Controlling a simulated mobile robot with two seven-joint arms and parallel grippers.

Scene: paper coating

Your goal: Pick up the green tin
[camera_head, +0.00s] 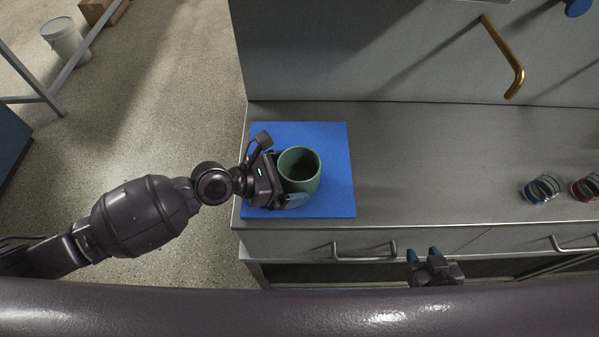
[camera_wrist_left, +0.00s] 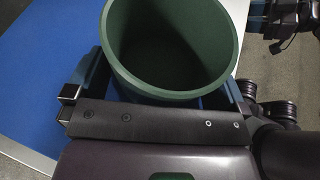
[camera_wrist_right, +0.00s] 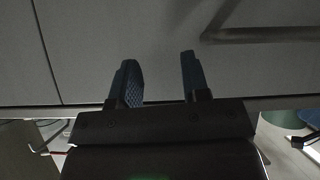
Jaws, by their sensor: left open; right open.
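The green tin (camera_head: 300,168) is an open, empty-looking cylinder standing upright on a blue mat (camera_head: 335,205) at the left end of the counter. My left gripper (camera_head: 290,178) is open at the tin's left side, with its fingers on either side of it. In the left wrist view the tin (camera_wrist_left: 170,92) fills the space between the left gripper's fingers (camera_wrist_left: 160,85); whether they touch it I cannot tell. My right gripper (camera_head: 424,254) is open and empty, low in front of the drawers. The right wrist view shows its two fingers (camera_wrist_right: 158,80) apart before a grey drawer front.
Two small glass jars, one with blue (camera_head: 541,189) and one with red (camera_head: 587,187) contents, are at the counter's right end. The grey counter (camera_head: 440,165) between mat and jars is clear. Drawer handles (camera_head: 364,252) stick out along the front. A brass handle (camera_head: 508,60) is above.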

